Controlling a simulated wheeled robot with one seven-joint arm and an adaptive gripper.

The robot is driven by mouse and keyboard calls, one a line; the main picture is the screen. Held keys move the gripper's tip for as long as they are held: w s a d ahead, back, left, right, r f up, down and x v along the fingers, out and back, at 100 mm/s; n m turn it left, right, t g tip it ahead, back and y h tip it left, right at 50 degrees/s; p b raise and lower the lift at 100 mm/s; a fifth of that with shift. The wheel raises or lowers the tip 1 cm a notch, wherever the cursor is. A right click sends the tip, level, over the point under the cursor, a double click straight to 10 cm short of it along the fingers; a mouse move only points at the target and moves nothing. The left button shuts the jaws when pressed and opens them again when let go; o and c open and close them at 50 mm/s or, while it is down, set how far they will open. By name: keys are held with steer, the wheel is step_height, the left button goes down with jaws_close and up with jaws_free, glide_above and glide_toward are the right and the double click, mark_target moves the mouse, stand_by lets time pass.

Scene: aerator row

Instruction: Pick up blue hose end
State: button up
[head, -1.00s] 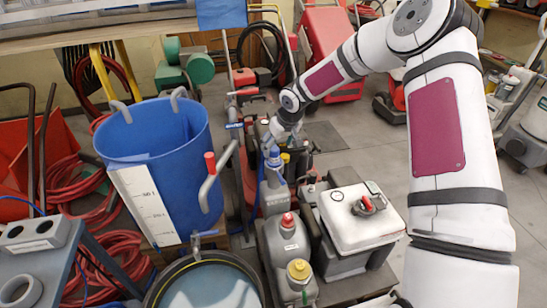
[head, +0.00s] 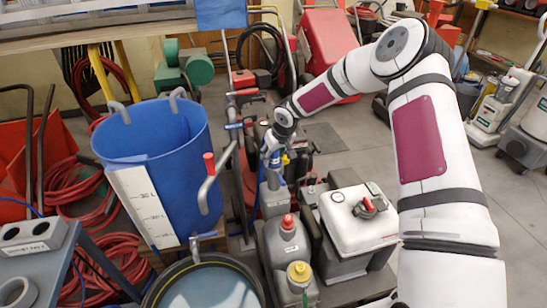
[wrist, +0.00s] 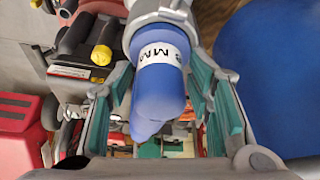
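The blue hose end (wrist: 160,90) is a blue cylinder with a white band marked "MM", set in a grey collar. In the wrist view it lies between the two teal-padded fingers of my gripper (wrist: 163,72), with gaps showing on both sides. My gripper is open around it. In the head view my gripper (head: 270,148) is small and points down at the blue hose end (head: 275,160), which is partly covered. It stands above a grey fitting on the machine row. Contact with the fingers cannot be made out.
A large blue bucket (head: 152,140) stands left of my gripper. A white-topped machine (head: 357,221) is to the right. Red machines are behind.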

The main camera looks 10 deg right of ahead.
steer(key=c, duration=0.6)
steer(key=shift+o, duration=0.2)
